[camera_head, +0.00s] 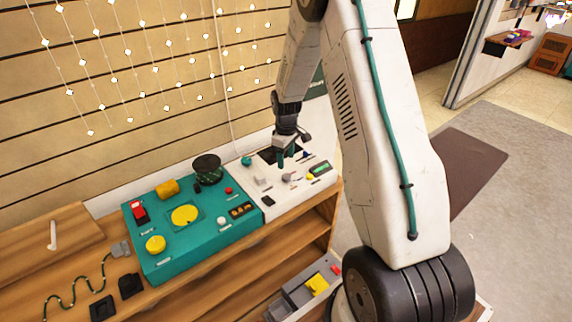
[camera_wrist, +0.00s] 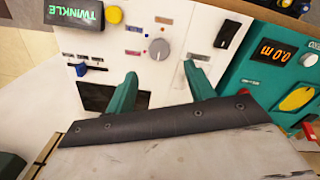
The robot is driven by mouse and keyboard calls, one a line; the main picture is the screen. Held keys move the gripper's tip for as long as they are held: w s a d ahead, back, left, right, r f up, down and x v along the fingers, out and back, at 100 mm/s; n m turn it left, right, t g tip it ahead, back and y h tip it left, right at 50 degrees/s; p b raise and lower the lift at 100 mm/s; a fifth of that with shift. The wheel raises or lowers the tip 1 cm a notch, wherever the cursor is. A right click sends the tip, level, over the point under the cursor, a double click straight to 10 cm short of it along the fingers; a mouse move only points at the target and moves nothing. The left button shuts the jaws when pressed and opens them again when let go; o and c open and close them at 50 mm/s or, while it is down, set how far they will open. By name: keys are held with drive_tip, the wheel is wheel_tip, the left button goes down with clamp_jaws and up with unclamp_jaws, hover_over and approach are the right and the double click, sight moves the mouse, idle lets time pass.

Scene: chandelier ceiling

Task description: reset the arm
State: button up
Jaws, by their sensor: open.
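My arm rises at the right of the head view and bends over to the control panels. My gripper (camera_head: 289,154) is over the white control panel (camera_head: 262,206). In the wrist view its two green fingers (camera_wrist: 163,95) are spread apart with nothing between them, over the white panel's face. The panel carries a grey knob (camera_wrist: 159,49), a blue knob (camera_wrist: 81,69), a yellow button (camera_wrist: 114,14) and a green display reading TWINKLE (camera_wrist: 75,12). A dark recess in the panel is partly hidden by the gripper. I cannot tell whether the fingertips touch the panel.
A teal control panel (camera_head: 160,265) with yellow buttons and a red switch adjoins the white one on a wooden shelf unit (camera_head: 240,276). A grey box (camera_head: 300,295) sits on a lower shelf. Hanging lights cover the slatted wall. Open floor (camera_head: 500,225) lies right.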

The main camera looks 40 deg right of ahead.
drive_tip(key=shift+r, duration=0.15)
idle(0.4)
drive_tip(key=shift+s, duration=0.1)
drive_tip(key=s+a+r+m, duration=0.1)
drive_tip(key=s+a+r, duration=0.5)
drive_tip(key=s+r, duration=0.4)
drive_tip(key=s+a+r+m+t, duration=0.1)
drive_tip(key=s+a+r+m, duration=0.1)
drive_tip(key=s+a+r, duration=0.4)
drive_tip(key=s+a+r+m, duration=0.2)
drive_tip(key=s+a+r, duration=0.5)
drive_tip(key=s+r, duration=0.6)
drive_tip(key=s, duration=0.6)
drive_tip(key=shift+s+r, duration=0.3)
drive_tip(key=shift+d, duration=0.1)
